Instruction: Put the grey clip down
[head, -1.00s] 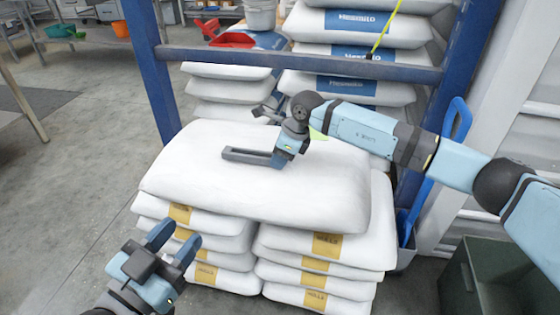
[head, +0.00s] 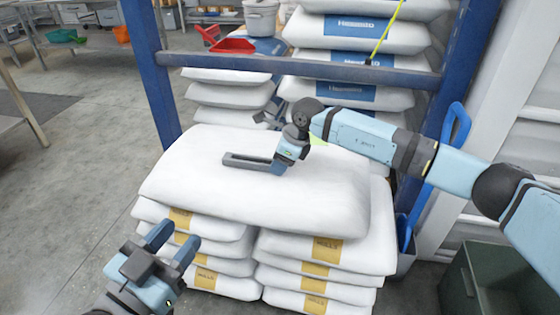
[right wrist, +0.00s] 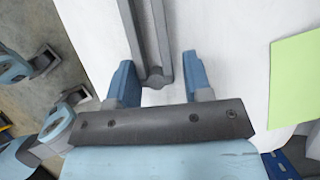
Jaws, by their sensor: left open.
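The grey clip (head: 243,159) is a long, narrow, slotted piece that lies on the top white bag (head: 190,190). My right gripper (head: 281,166) is low over the bag at the clip's right end. In the right wrist view, the two blue fingers of that gripper (right wrist: 160,82) stand apart. The end of the clip (right wrist: 154,79) is between them, with a visible gap on each side. My left gripper (head: 170,249) is open and empty, in front of the bag stack at the lower left.
A blue rack (head: 290,67) stands behind the stack, with more bags (head: 350,65) and a red scoop (head: 233,46) beyond it. A pale green sheet (right wrist: 295,80) lies right of my right gripper. A dark green bin (head: 485,285) stands at lower right.

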